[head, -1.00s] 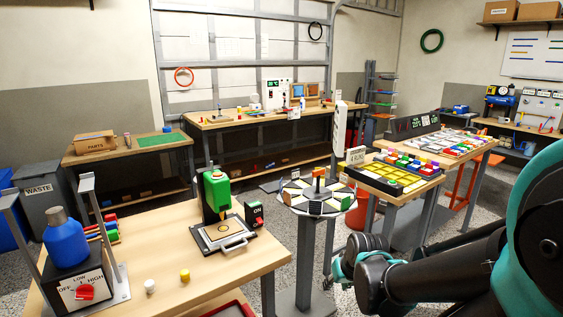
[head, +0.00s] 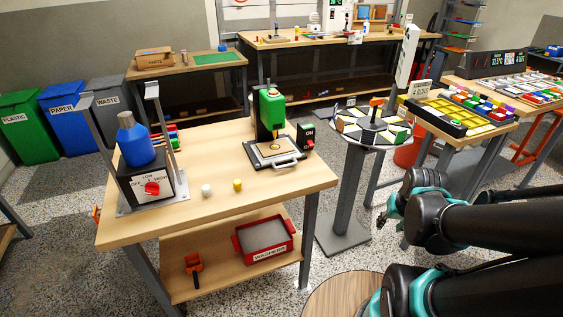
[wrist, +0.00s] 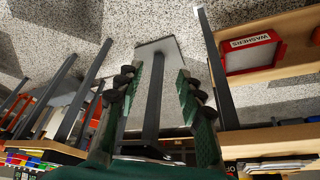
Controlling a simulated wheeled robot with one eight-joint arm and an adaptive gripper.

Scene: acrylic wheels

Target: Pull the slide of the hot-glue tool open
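The hot-glue tool (head: 271,110) has a green head on a black stand and stands on the wooden workbench in the head view. Its slide (head: 262,152) is a flat plate with a tan square and dark ring, low under the head. A pale handle (head: 287,160) sticks out at its front edge. My gripper (head: 392,213) is to the right of the bench, well apart from the tool. In the wrist view my gripper (wrist: 158,80) has its two green fingers spread with nothing between them. The tool's slide is not clear in the wrist view.
An ON switch box (head: 307,137) stands right of the tool. A blue bottle on a heater (head: 148,185) and two small cylinders (head: 221,188) are left on the bench. A round turntable (head: 370,141) stands between bench and arm. A red washers tray (head: 264,238) sits below.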

